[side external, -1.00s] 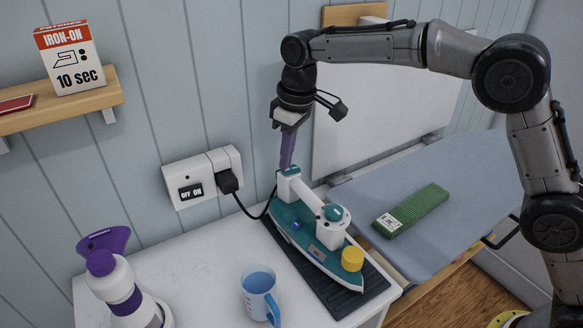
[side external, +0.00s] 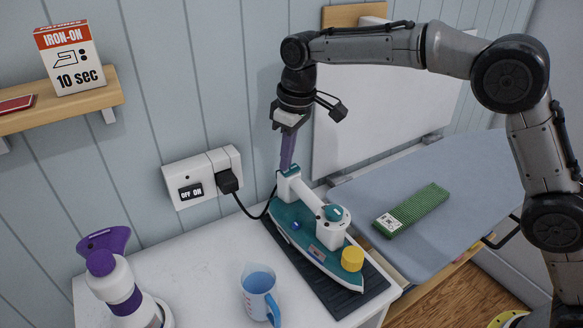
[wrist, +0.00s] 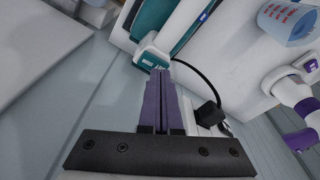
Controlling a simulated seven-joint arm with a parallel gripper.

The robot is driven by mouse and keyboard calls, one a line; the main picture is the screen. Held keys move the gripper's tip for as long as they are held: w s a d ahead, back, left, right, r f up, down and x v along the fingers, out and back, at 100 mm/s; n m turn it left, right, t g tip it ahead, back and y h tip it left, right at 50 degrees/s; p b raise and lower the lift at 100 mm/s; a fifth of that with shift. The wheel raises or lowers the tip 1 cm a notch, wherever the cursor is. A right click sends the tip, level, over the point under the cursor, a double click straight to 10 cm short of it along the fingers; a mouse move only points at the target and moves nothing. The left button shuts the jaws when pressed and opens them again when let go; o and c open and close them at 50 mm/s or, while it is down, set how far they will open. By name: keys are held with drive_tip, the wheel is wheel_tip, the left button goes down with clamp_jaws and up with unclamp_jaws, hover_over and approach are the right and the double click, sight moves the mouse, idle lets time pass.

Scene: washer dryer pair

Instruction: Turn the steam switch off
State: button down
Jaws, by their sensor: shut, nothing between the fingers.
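The teal and white iron (side external: 322,238) lies on a dark ribbed mat (side external: 349,304) on the white cabinet top. It has a yellow knob (side external: 352,259) near its front end, a small blue round part (side external: 296,225) on its side and a teal cap (side external: 333,213) on its handle. No part is legibly marked as the steam switch. My gripper (side external: 286,166) points down, its purple fingers closed and empty, right at the raised rear end of the iron. In the wrist view the closed fingers (wrist: 161,76) overlap that rear end (wrist: 150,57); contact is unclear.
A wall socket (side external: 202,176) with an OFF/ON switch (side external: 191,192) holds the iron's plug (side external: 228,181); its black cord runs to the iron. A blue measuring cup (side external: 260,292) and a purple-white spray bottle (side external: 120,286) stand left. A green block (side external: 412,210) lies on the ironing board (side external: 465,190).

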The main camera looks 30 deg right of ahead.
drive_tip(key=shift+r, duration=3.15)
